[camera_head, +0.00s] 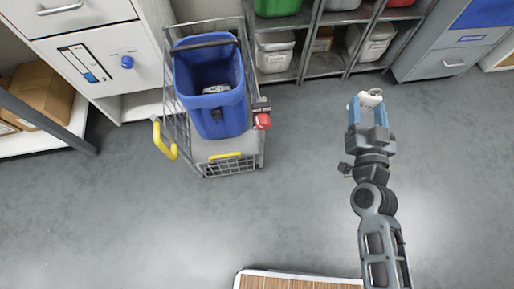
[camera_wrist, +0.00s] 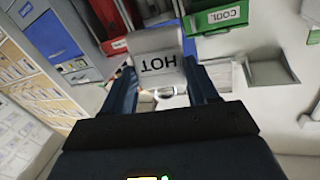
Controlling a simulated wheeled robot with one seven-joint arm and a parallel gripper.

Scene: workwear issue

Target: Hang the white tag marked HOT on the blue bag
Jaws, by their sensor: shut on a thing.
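The white tag marked HOT (camera_wrist: 158,62) shows upside down between the fingers in the wrist view, with a pale ring at its near end. In the head view the tag (camera_head: 371,97) is at the tip of my gripper (camera_head: 369,108). My gripper is shut on the tag, held out over open floor to the right of the cart. The blue bag (camera_head: 218,112) stands open at the top in a wire cart, left of my gripper and well apart from it. A dark bar crosses its top. Something whitish lies inside the bag, too small to tell.
The wire cart (camera_head: 250,165) has yellow handles and a red part on its right side. Shelves with bins (camera_head: 275,52) line the back, with a grey cabinet (camera_head: 437,55) at right and white drawers (camera_head: 110,65) at left. A wooden-topped surface (camera_head: 300,282) is at the bottom. The floor between cart and gripper is clear.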

